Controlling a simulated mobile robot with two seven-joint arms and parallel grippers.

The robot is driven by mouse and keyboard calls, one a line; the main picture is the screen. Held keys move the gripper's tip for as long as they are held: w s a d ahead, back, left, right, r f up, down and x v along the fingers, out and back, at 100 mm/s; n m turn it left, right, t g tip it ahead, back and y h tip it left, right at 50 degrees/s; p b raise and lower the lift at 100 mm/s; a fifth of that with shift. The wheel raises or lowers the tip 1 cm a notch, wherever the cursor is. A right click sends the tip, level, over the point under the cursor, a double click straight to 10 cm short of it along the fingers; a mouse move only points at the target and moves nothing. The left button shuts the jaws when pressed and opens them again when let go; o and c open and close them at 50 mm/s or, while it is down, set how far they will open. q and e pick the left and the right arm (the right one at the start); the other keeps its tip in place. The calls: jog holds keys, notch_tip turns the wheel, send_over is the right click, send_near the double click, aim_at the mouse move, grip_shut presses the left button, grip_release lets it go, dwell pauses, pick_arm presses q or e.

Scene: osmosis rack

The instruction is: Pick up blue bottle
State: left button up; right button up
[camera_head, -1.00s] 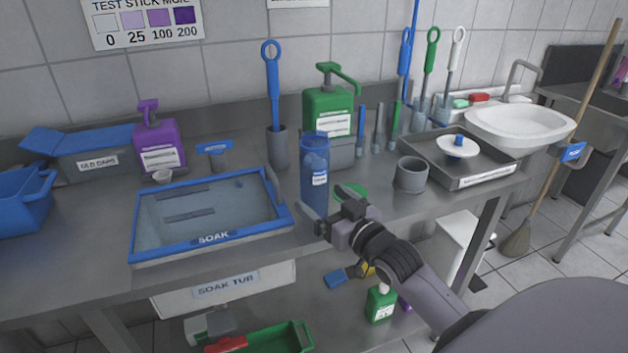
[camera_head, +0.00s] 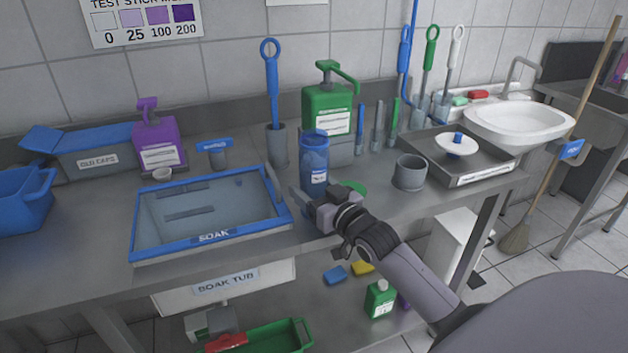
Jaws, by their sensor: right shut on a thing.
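The blue bottle (camera_head: 314,160) is a tall, see-through blue cylinder with a small white label. It stands upright on the steel counter, just right of the soak tray. My right gripper (camera_head: 308,199) comes in from the lower right and is shut on the lower part of the bottle. The gripper hides the bottle's base, so I cannot tell whether it touches the counter. My left gripper is not in the view.
The blue-rimmed soak tray (camera_head: 213,237) lies close on the left. A green pump bottle (camera_head: 327,108) and a grey holder with a blue brush (camera_head: 277,146) stand behind. A grey cup (camera_head: 410,173) and a steel tray (camera_head: 487,174) are to the right.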

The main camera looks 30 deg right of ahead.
notch_tip(320, 180, up, 20)
jog(key=p, duration=0.1)
jog(key=s+a+f, duration=0.6)
jog(key=s+f, duration=0.1)
jog(key=f, duration=0.2)
jog(key=s+a+f, duration=0.6)
jog(key=a+f, duration=0.1)
jog(key=f, duration=0.3)
jog(key=w+d, duration=0.1)
jog(key=w, duration=0.1)
jog(key=w+d+p, duration=0.1)
jog(key=w+d, duration=0.1)
jog(key=w, duration=0.1)
jog(key=w+d+p, duration=0.1)
jog(key=w+d, duration=0.1)
jog(key=shift+w+d+r, duration=0.1)
jog(key=shift+w, duration=0.15)
